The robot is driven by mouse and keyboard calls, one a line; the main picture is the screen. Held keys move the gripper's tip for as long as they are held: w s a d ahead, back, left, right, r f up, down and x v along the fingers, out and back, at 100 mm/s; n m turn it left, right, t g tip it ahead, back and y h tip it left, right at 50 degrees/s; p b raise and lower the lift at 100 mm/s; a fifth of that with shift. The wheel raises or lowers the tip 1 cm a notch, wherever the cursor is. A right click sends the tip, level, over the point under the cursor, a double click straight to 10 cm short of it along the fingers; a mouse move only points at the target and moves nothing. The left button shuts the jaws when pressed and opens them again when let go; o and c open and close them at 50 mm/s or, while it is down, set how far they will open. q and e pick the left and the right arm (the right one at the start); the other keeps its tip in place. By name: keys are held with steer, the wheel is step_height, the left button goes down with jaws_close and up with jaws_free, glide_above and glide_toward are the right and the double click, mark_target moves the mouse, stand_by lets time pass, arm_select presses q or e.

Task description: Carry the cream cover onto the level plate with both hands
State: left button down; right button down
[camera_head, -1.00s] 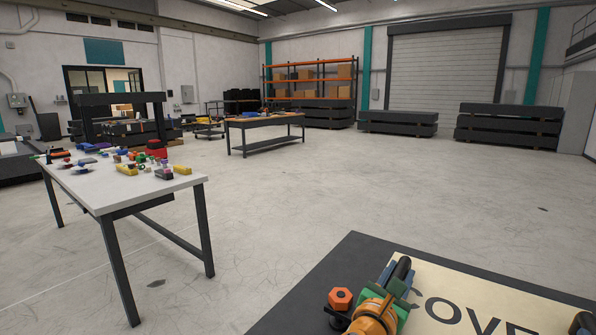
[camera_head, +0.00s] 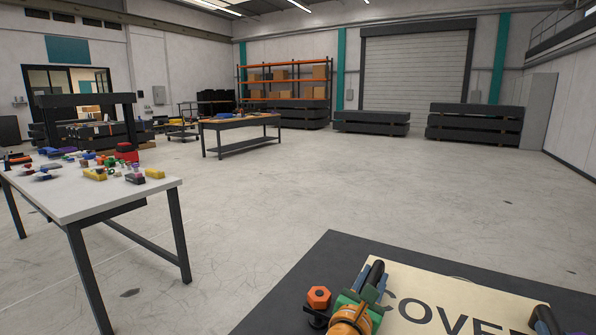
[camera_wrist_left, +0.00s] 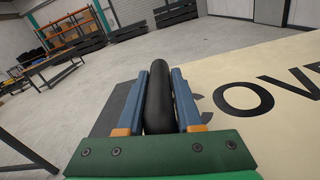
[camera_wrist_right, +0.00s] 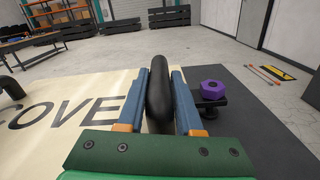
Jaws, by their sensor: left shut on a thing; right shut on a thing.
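The cream cover (camera_head: 450,300) with dark letters lies flat over a dark slab (camera_head: 300,275) at the lower right of the head view. I cannot tell whether it touches the slab. My left gripper (camera_wrist_left: 160,98) is shut on a black handle (camera_wrist_left: 158,90) at the cover's left side; that handle also shows in the head view (camera_head: 375,273). My right gripper (camera_wrist_right: 160,100) is shut on a second black handle (camera_wrist_right: 159,85) at the cover's right side. Only that handle's top shows in the head view (camera_head: 543,318). I cannot single out the level plate.
An orange hex knob (camera_head: 318,297) stands left of the cover and a purple one (camera_wrist_right: 213,90) right of it. A white table (camera_head: 90,190) with small parts stands at left, a wooden-topped table (camera_head: 240,121) farther back. The floor between is open.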

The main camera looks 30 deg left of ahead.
arm_select(q)
steer(key=shift+f, duration=0.65)
arm_select(e)
steer(key=shift+d+f, duration=0.15)
steer(key=shift+f, duration=0.45)
arm_select(q)
steer(key=shift+a, duration=0.1)
steer(key=shift+f, duration=0.45)
arm_select(e)
steer(key=shift+f, duration=0.4)
arm_select(q)
steer(key=c, duration=0.9)
jaws_free()
steer(key=shift+f, duration=0.1)
arm_select(e)
steer(key=c, duration=0.9)
jaws_free()
steer(key=shift+f, duration=0.1)
arm_select(q)
steer(key=shift+s, duration=0.2)
arm_select(e)
steer(key=shift+s, duration=0.2)
arm_select(q)
steer(key=shift+o, duration=1.2)
arm_select(e)
steer(key=shift+o, duration=1.3)
arm_select(q)
steer(key=shift+o, duration=0.4)
arm_select(e)
steer(key=shift+o, duration=0.3)
